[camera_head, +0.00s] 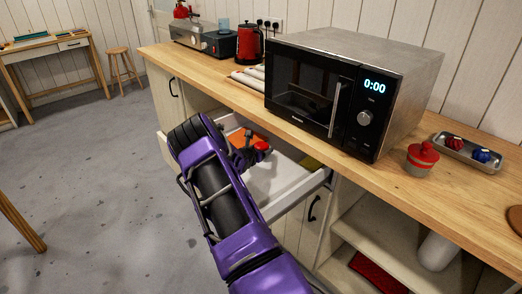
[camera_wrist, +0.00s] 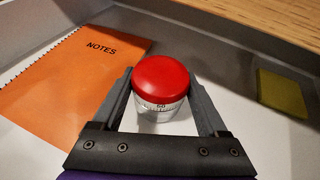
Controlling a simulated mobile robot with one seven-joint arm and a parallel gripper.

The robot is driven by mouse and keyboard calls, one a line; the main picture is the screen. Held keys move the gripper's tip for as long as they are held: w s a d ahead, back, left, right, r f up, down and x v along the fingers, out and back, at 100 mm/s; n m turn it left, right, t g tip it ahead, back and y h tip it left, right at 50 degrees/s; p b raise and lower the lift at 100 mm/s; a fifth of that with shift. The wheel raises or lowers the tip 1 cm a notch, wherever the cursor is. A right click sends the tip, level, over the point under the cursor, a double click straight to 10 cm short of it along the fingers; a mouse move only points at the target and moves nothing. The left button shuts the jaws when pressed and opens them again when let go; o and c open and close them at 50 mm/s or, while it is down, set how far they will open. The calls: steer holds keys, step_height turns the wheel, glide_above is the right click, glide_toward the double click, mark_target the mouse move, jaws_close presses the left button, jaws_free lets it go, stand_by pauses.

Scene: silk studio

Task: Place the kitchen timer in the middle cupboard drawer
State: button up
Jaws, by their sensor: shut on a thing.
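The kitchen timer (camera_wrist: 161,85) has a red domed top and a pale dial base with markings. My gripper (camera_wrist: 163,98) is shut on it, one finger on each side, inside the open drawer (camera_head: 275,190) below the counter. In the head view the timer (camera_head: 262,146) shows as a small red shape at my gripper (camera_head: 256,152), partly hidden by it. The timer looks upright, close above or on the white drawer floor; I cannot tell whether it touches. The drawer is pulled out under the microwave.
An orange notebook (camera_wrist: 75,70) marked NOTES lies left of the timer in the drawer, and a yellow-green pad (camera_wrist: 282,93) lies to the right. Drawer floor around the timer is clear.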

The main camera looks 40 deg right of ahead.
steer(key=o, duration=1.4)
steer(key=shift+o, duration=0.2)
steer(key=shift+r+p, duration=0.25)
steer(key=shift+p, duration=0.15)
steer(key=shift+s+a, duration=0.15)
steer(key=shift+a, duration=0.2)
steer(key=v, duration=1.1)
steer(key=shift+a, duration=0.1)
